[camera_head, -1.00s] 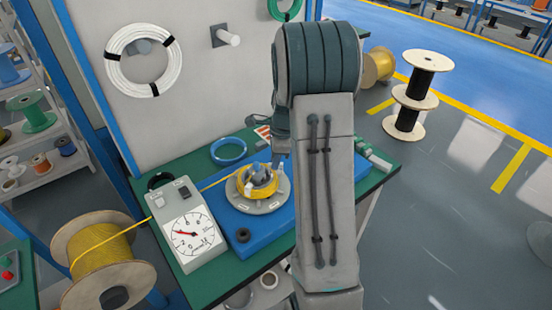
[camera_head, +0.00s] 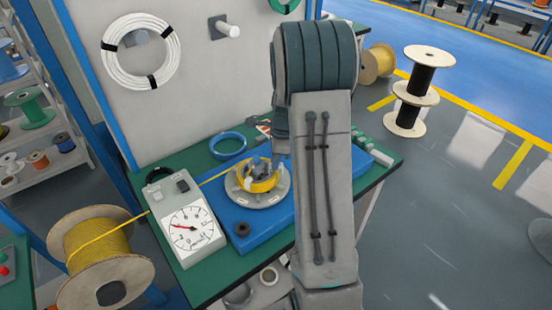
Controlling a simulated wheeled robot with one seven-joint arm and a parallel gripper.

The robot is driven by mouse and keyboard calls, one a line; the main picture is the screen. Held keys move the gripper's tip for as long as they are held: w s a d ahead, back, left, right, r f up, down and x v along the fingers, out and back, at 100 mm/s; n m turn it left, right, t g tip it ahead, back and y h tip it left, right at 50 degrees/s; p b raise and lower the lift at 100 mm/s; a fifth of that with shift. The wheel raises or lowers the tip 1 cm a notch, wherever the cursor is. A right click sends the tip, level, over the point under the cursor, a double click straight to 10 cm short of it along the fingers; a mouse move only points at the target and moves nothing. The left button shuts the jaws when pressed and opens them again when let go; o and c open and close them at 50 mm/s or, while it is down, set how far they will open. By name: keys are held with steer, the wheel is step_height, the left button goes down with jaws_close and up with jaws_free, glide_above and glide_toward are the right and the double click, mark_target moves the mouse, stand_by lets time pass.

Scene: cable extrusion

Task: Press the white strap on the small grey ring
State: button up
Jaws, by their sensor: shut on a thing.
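A coil of yellow cable (camera_head: 259,185) lies around pegs and a grey hub (camera_head: 262,170) on a round grey plate (camera_head: 268,198). A small white piece (camera_head: 247,184) stands at the coil's front left; I cannot tell whether it is the strap or a peg. A small dark ring (camera_head: 242,230) lies on the blue base, left and in front of the plate; I cannot tell whether it is the small grey ring. My arm hangs over the right of the bench.
The blue base (camera_head: 262,232) sits on a green bench (camera_head: 210,290). A gauge box (camera_head: 188,225) stands at the left, and yellow cable runs past it from a large spool (camera_head: 100,255). A blue ring (camera_head: 228,145) lies behind. White cable (camera_head: 140,50) hangs on the panel.

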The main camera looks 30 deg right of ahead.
steer(key=shift+f+b, duration=0.3)
steer(key=shift+f, duration=0.25)
stand_by(1.2)
steer(key=o, duration=0.9)
steer(key=shift+c, duration=0.2)
steer(key=shift+r+p, duration=3.1)
steer(key=shift+r, duration=0.95)
